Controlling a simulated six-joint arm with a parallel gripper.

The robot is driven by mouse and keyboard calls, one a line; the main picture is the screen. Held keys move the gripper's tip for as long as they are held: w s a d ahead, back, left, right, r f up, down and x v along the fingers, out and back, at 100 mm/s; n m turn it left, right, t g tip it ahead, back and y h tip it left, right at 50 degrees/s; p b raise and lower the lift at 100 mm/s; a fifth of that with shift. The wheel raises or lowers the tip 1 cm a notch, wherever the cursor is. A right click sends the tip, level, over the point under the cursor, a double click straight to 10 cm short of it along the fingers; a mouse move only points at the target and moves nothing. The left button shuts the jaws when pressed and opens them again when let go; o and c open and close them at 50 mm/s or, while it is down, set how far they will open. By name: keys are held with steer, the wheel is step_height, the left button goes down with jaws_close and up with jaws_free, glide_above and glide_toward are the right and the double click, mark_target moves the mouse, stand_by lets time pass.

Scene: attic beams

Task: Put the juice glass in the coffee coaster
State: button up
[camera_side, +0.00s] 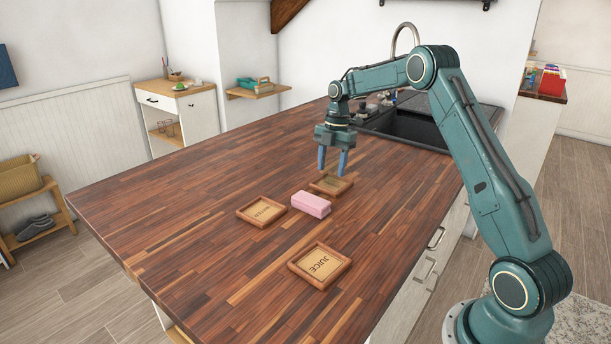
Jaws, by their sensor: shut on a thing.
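My gripper (333,164) is over the far coaster (319,188), its two blue fingers pointing down and a little apart. It is shut on the juice glass, which barely shows between the fingers; its outline is too faint to make out. I cannot tell whether the glass touches the coaster. The far coaster is a square wooden tray with a raised rim, partly covered by the fingers. Its label is not readable here, so I cannot confirm that it is the coffee coaster. A coaster marked JUICE (320,265) lies empty at the front.
Another empty coaster (261,211) with a small, hard-to-read label lies to the left. A pink block (311,204) lies among the three coasters, close to the far one. A dark sink (410,129) is set into the counter behind. The left part of the wooden counter (170,210) is clear.

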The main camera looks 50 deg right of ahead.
steer(key=shift+f, duration=0.5)
steer(key=shift+f, duration=0.1)
steer(key=o, duration=1)
steer(key=shift+o, duration=0.2)
step_height(320, 180, up, 8)
steer(key=d, duration=0.1)
steer(key=shift+f, duration=0.2)
steer(key=shift+r, duration=0.1)
